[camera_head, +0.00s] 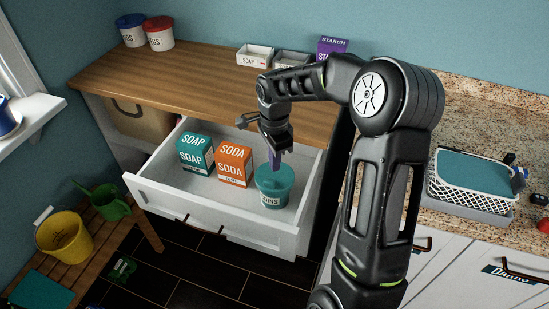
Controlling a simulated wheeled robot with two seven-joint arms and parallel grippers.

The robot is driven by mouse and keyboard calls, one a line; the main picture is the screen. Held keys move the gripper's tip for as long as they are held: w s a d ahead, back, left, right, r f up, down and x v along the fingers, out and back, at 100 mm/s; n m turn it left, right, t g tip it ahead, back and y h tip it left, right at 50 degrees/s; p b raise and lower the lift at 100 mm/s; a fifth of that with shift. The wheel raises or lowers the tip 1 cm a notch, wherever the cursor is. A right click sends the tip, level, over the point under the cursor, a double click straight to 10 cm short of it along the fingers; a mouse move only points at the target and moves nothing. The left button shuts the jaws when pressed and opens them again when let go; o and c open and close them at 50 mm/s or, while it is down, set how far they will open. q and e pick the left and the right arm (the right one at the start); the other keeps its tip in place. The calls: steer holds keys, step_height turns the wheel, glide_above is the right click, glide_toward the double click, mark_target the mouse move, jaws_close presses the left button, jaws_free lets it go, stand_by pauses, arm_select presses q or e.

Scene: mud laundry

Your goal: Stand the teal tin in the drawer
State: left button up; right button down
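The teal tin (273,189) stands upright inside the open white drawer (165,192), at its right end. Its white label is partly readable, ending in "OINS". My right gripper (268,140) is directly above the tin, pointing down. A small purple piece shows between the gripper and the tin's top; I cannot tell what it belongs to. The fingers are dark and partly overlap, so whether they are open or shut on the tin is unclear. My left gripper is not in view.
A teal soap box (195,154) and an orange soda box (234,163) stand in the drawer, left of the tin. The wooden counter (175,75) above holds canisters and small trays at its back. A white basket (437,188) stands on the right counter.

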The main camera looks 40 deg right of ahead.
mark_target(275, 177)
step_height(275, 177, down, 3)
steer(key=shift+f+b, duration=0.2)
steer(key=shift+b, duration=0.6)
steer(key=shift+s+a+f, duration=0.15)
steer(key=shift+s+f, duration=0.2)
steer(key=shift+f, duration=0.1)
steer(key=shift+w+r+p, duration=0.25)
steer(key=shift+r+p, duration=0.3)
steer(key=shift+r, duration=0.45)
steer(key=shift+w+r+p, duration=0.1)
steer(key=shift+r+p, duration=1.65)
steer(key=shift+r, duration=1.4)
